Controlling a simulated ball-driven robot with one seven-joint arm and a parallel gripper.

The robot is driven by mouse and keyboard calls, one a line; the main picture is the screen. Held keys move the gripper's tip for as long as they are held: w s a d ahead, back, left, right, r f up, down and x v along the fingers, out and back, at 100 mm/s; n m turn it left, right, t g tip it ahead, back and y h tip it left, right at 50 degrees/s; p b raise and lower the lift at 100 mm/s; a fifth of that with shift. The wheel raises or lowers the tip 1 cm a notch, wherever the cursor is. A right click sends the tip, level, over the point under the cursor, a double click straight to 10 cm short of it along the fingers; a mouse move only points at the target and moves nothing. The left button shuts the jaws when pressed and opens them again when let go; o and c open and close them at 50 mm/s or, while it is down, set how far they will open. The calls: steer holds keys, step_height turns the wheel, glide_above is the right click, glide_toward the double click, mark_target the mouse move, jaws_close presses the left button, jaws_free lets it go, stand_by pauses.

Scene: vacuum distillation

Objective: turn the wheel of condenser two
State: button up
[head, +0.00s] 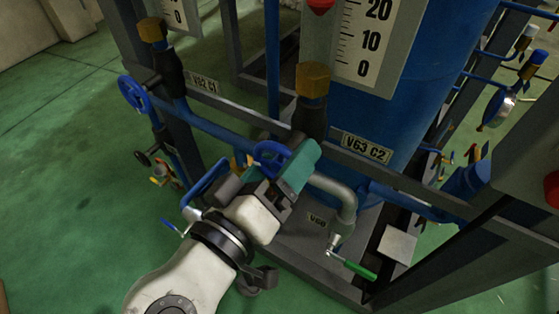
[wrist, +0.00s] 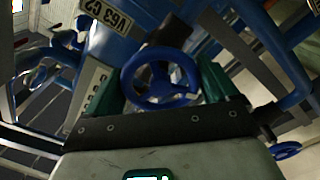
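A blue handwheel (head: 270,156) sits on the pipework in front of the blue column, left of and below the label "V63 C2" (head: 367,148). In the wrist view the wheel (wrist: 160,78) faces me, with its rim and spokes showing. My gripper (head: 280,168) is at the wheel, its teal finger beside the wheel's right side in the head view. In the wrist view my gripper (wrist: 162,86) has its two green fingers wide apart, one on each side of the wheel. Whether they touch the rim I cannot tell.
Another blue wheel (head: 134,93) is at the left, near the label "V02 C1" (head: 204,84). A green-handled valve (head: 352,264) and a bent grey pipe (head: 335,193) are right of my gripper. Grey frame beams surround it. Green floor (head: 60,190) is clear at the left.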

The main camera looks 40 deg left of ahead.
steer(key=shift+o, duration=1.1)
steer(key=shift+f, duration=0.15)
steer(key=v, duration=1)
steer(key=shift+s, duration=0.35)
steer(key=w+d+f+m+g+h+p, duration=0.25)
steer(key=w+d+f, duration=0.25)
steer(key=d, duration=0.3)
steer(key=w+d+f+m+g+h+p, duration=0.1)
steer(key=w+d+f+g+h+p, duration=0.15)
steer(key=w+d+f, duration=0.4)
steer(key=w+d+f+m+g+h+p, duration=0.1)
steer(key=w+d+f+m+g+h, duration=0.2)
steer(key=d, duration=0.7)
steer(key=s+d+f+m+g+y+p, duration=0.1)
steer(key=s+d+f+m+g+p, duration=0.1)
steer(key=s+d, duration=0.5)
steer(key=s+d+f+m+g+y+p, duration=0.2)
steer(key=s+d+f+g, duration=0.3)
steer(key=d, duration=0.8)
steer(key=s+m+g+p, duration=0.1)
steer(key=s, duration=0.2)
steer(key=shift+s+d+f+m+p, duration=0.15)
steer(key=shift+f+m+p, duration=0.1)
steer(key=shift+m+p, duration=0.1)
